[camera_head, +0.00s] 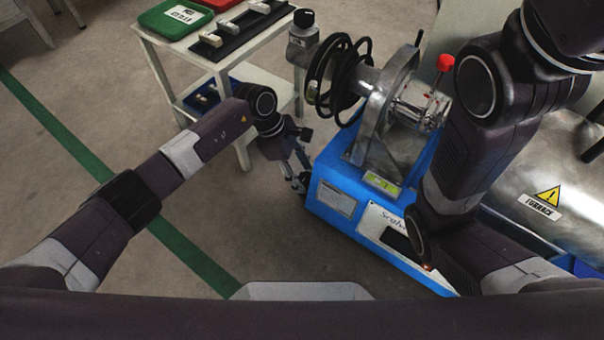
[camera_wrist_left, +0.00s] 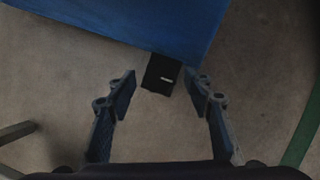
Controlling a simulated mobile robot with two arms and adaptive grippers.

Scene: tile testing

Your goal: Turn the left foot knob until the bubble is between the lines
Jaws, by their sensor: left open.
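The blue machine base (camera_head: 335,200) carries a yellow-green bubble level (camera_head: 381,181) on its top edge. The bubble and its lines are too small to read. The left foot knob (camera_wrist_left: 162,73) is a black block with a short white mark, jutting from under the blue base's edge in the left wrist view. My left gripper (camera_head: 298,183) points down beside the left end of the base. In the wrist view its open fingers (camera_wrist_left: 160,90) stand one on each side of the knob, with gaps showing. My right gripper is not seen.
A white cart (camera_head: 222,62) with a green bin (camera_head: 176,18) and a black rack stands at the back left. A silver furnace (camera_head: 530,170) with a warning label is at the right. My right arm covers part of the base. Floor at left is clear.

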